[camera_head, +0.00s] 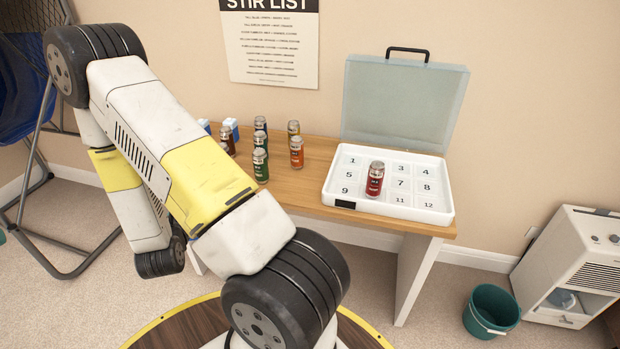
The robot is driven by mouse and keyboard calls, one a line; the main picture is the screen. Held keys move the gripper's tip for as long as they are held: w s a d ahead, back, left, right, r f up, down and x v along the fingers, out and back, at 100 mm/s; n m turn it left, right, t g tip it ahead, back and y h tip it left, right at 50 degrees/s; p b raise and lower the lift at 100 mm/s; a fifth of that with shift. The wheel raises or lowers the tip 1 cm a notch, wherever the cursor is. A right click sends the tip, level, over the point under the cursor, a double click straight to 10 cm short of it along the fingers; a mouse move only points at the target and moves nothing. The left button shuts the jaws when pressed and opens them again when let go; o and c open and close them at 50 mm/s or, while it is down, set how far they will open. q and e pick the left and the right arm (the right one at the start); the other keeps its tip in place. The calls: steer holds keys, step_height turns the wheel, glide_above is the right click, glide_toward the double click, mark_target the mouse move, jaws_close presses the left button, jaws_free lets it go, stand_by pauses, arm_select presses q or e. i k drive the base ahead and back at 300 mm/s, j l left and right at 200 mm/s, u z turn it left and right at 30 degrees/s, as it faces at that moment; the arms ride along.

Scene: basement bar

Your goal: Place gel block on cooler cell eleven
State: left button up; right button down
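The open white cooler (440,216) stands at the right end of the wooden table, with numbered cells in its floor. Cell eleven (399,200) is empty, right of a red can (375,178). The can stands upright in the second column, apparently in the front row; it hides the numbers there.
Several cans, including a green one (261,166) and an orange one (297,152), stand on the table (317,177) left of the cooler. The clear lid (404,103) stands raised behind. A green bucket (491,311) and a white appliance (568,266) are on the floor at right.

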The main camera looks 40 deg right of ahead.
mark_target(400, 199)
steer(key=k+z, duration=0.1)
steer(key=z, duration=3.3)
steer(key=i+l+z, duration=0.15)
steer(key=z, duration=0.3)
steer(key=i+z, duration=0.25)
steer(key=z, duration=0.2)
steer(key=i+z, duration=0.2)
steer(key=z, duration=0.25)
steer(key=i+j+u, duration=0.1)
steer(key=i+u, duration=0.25)
steer(key=i, duration=0.15)
steer(key=i+u, duration=0.35)
steer(key=i, duration=0.15)
steer(key=i+l+u, duration=0.35)
steer(key=i, duration=0.15)
steer(key=i+j+u, duration=0.1)
steer(key=u, duration=2.95)
steer(key=i+j, duration=0.15)
steer(key=i, duration=0.35)
